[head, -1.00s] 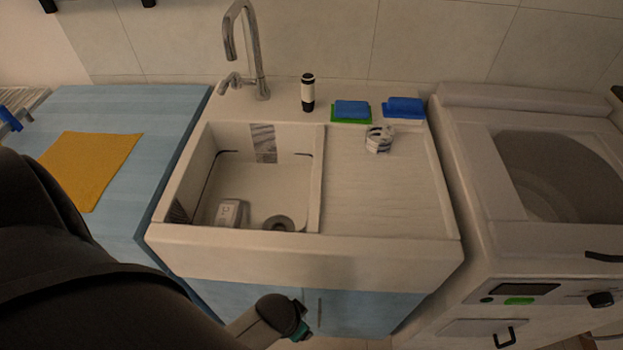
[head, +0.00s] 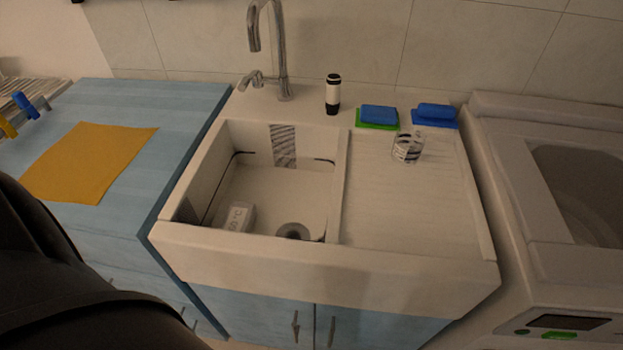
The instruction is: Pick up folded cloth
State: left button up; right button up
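A flat orange-yellow cloth (head: 90,163) lies on the blue wooden counter (head: 172,100) left of the sink. I cannot tell from here whether it is folded. A blue folded item (head: 436,113), possibly a cloth or sponge, lies at the back right corner of the sink. Another blue piece (head: 379,114) lies on a green one beside it. A large dark part of my arm covers the lower left of the view. Neither gripper shows.
The white sink (head: 330,262) has a basin with a white box (head: 238,217) in it. A faucet (head: 281,60), a black-and-white bottle (head: 332,94) and a glass (head: 407,147) stand on it. A washing machine (head: 525,215) is at right. The drainboard front is clear.

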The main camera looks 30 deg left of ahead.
aim_at(240, 217)
jog(key=i+j+u, duration=0.1)
jog(key=u, duration=0.3)
jog(key=i+j+u, duration=0.15)
jog(key=u, duration=0.25)
